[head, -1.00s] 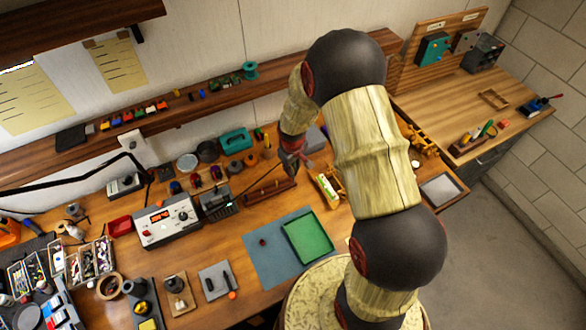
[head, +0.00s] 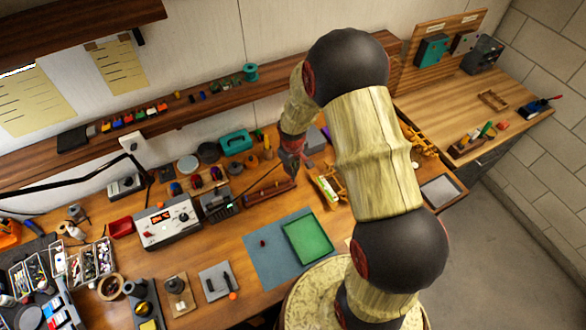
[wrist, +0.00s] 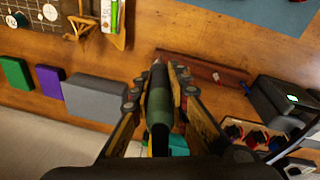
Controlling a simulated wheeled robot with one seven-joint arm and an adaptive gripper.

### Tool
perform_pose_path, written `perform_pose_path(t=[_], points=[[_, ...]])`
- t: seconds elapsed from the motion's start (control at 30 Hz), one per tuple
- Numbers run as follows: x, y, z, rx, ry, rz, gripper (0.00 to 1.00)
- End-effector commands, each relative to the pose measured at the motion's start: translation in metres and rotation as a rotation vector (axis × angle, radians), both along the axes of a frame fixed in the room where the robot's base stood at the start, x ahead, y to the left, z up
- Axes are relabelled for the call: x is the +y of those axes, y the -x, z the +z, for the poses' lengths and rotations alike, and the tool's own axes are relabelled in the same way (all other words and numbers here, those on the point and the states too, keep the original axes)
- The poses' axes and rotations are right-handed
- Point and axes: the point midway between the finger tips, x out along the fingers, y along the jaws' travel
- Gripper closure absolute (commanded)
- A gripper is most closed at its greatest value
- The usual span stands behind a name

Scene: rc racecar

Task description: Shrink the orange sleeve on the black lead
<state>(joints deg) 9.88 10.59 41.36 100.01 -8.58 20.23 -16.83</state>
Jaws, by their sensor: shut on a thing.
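My gripper (wrist: 157,105) is shut on a dark green tool (wrist: 160,125) with a slim grey-black nose that points away from the wrist. In the head view my gripper (head: 290,163) hangs low over the back of the bench, beside a long reddish-brown wooden holder (head: 268,191). In the wrist view the tool's nose reaches towards this holder (wrist: 205,70); I cannot tell whether they touch. I cannot make out the orange sleeve or the black lead for certain; the tool and fingers hide part of the holder.
A bench unit with a red display (head: 165,222) and a dark device (head: 218,203) stand left of the holder. A wooden rack (head: 330,186) stands close on the right. A blue mat (head: 262,268) with a green tray (head: 306,240) lies in front. Spools and a teal box (head: 236,140) stand behind.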

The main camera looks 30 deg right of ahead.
Motion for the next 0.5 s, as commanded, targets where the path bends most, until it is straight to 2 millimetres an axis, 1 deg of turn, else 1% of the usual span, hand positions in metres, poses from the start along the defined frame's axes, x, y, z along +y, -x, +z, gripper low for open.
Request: perform_pose_path(t=[0.03, 0.5], points=[[0.000, 0.000, 0.007, -0.001, 0.000, 0.000, 1.00], [0.000, 0.005, 0.040, -0.002, 0.000, -0.001, 1.00]])
